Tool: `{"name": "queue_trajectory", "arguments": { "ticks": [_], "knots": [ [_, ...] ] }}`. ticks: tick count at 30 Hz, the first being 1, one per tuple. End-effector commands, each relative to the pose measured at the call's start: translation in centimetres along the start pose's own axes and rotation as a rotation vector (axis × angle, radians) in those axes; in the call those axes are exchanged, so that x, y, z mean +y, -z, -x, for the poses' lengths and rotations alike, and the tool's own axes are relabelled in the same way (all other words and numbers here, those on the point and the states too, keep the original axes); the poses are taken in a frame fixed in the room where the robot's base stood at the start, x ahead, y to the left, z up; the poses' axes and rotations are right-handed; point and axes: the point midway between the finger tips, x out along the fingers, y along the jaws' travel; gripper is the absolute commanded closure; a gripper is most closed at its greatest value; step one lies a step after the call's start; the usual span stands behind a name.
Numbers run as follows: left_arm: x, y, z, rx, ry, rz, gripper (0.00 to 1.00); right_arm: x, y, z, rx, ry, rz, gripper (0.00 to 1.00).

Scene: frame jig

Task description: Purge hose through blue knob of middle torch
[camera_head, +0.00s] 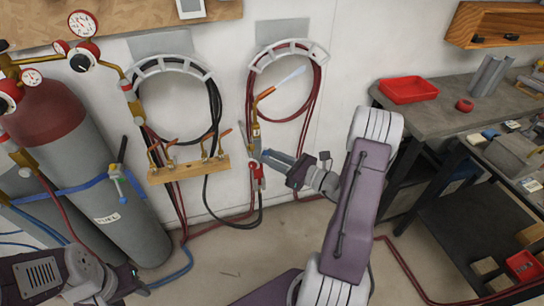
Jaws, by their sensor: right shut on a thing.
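My right gripper (268,154) reaches in from the right and is shut on a torch (256,132) by the wall. The torch stands nearly upright. It has a brass body, and its orange tip (264,95) points up and right. A pale bluish streak (291,76) extends from the tip. A red knob or fitting (257,172) shows low on it. I cannot make out a blue knob; the fingers may hide it. Other torches hang on the wooden rack (190,172) to the left. Part of my left arm shows at the lower left, but its fingers cannot be made out.
Grey cylinders (120,200) with gauges (82,24) stand at the left. A coiled black hose (213,105) and coiled red hose (318,90) hang on wall holders. At right is a workbench (440,120) with a red tray (408,90). A red hose (400,262) crosses the floor.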

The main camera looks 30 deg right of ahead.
Motion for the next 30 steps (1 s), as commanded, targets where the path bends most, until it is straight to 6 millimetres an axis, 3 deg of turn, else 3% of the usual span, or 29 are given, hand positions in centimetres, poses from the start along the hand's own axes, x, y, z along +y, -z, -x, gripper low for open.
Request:
{"name": "queue_trajectory", "arguments": {
  "ticks": [15, 30],
  "knots": [
    [0.1, 0.6, 5.6, 0.000, 0.000, 0.000, 0.55, 0.1, -0.6, 0.0, 0.024, -0.001, -0.439, 1.00],
    [0.2, 1.0, 9.5, 0.000, 0.000, 0.000, 0.55, 0.1, -0.5, 0.0, 0.048, 0.000, -0.888, 1.00]
  ]
}}
